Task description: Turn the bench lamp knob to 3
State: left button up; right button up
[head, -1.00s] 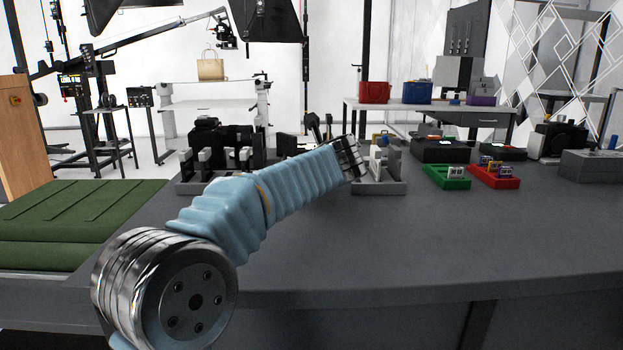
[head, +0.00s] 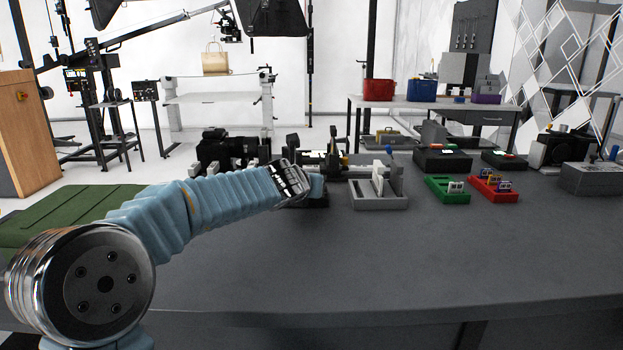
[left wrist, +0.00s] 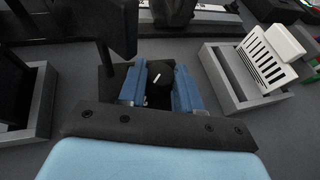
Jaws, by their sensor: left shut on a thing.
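In the left wrist view a round black knob (left wrist: 160,94) with a short white pointer line sits between the blue fingers of my left gripper (left wrist: 160,84). The fingers are shut on its sides. In the head view my left gripper (head: 312,185) is low over the bench, left of a grey slotted holder, and hides the knob there. A dark base (head: 311,203) shows under the fingers. My right gripper is not in view.
The grey slotted holder (head: 378,203) with pale plates stands just right of my gripper. Green (head: 446,194) and red (head: 491,195) trays lie farther right. Dark equipment (head: 222,150) stands behind my arm. The front of the bench (head: 400,260) is clear.

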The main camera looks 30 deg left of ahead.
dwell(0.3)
pick_arm(q)
jog(key=o, duration=1)
jog(key=shift+o, duration=0.2)
jog(key=v, duration=1.3)
jog(key=shift+s+r, duration=0.15)
jog(key=shift+s, duration=0.2)
jog(key=shift+d, duration=0.15)
